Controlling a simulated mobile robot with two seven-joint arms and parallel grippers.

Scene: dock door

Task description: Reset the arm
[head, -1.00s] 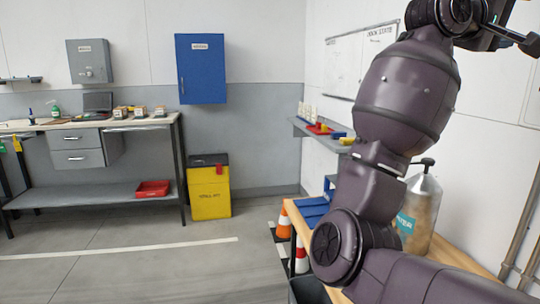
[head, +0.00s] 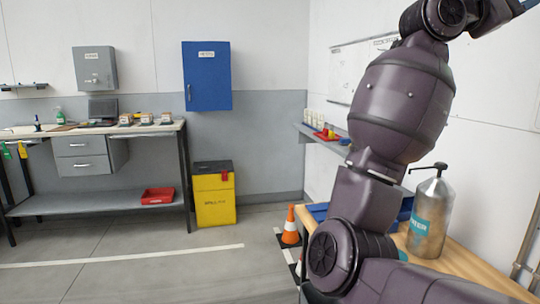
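My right arm, purple-grey and jointed, rises from the lower right and bends up to the top right corner of the head view. Its gripper lies outside or at the edge of the picture, so its fingers do not show. My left arm and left gripper are not in view. The raised arm hides part of the whiteboard (head: 345,70), the wall shelf and the wooden table (head: 462,262) at right.
A metal pump canister (head: 430,215) stands on the wooden table close to my arm. An orange cone (head: 290,228) and a yellow bin (head: 214,200) stand on the floor. A workbench (head: 100,128) is at left; a blue cabinet (head: 206,76) hangs behind. The middle floor is clear.

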